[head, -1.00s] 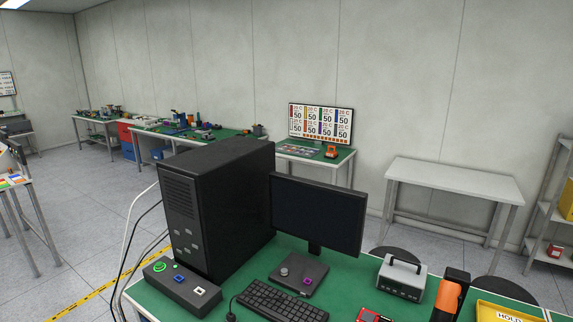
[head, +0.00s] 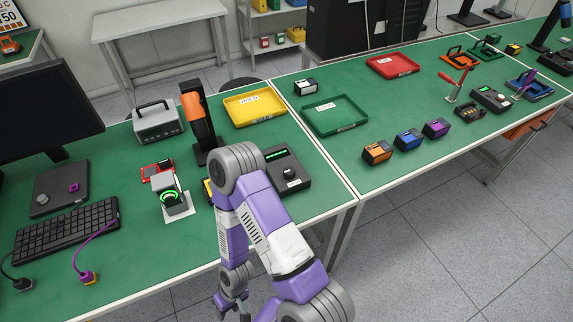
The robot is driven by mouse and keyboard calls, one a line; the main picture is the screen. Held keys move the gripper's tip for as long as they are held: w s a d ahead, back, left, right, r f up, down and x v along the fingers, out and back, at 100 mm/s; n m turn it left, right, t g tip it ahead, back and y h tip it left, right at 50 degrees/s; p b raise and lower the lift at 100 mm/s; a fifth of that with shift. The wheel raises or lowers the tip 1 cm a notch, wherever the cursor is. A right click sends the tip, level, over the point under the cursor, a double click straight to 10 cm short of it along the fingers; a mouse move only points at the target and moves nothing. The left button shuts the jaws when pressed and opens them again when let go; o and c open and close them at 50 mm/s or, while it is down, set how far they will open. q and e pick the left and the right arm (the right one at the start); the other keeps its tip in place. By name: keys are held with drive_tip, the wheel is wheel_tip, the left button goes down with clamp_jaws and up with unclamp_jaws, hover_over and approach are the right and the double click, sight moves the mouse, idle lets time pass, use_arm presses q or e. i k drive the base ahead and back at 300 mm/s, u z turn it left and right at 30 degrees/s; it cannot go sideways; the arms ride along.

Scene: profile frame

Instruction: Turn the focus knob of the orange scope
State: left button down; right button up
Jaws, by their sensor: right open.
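The orange scope (head: 197,117), a black upright stand with an orange upper part, stands on the green bench left of centre. I cannot make out its focus knob at this size. My right arm rises in front of the bench, and its elbow hides part of the bench just right of and in front of the scope. My right gripper (head: 233,311) hangs low at the bottom of the view, in front of the bench edge and well away from the scope. It is open, with nothing seen in it. My left gripper is out of view.
A grey box (head: 158,124) stands left of the scope and a yellow tray (head: 254,108) right of it. In front are a red device (head: 153,171) and a green-lit unit (head: 174,200). A dark dial box (head: 288,171) lies beside my elbow. The keyboard (head: 65,233) is at left.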

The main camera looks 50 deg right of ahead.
sight(289, 173)
drive_tip(key=z, duration=1.8)
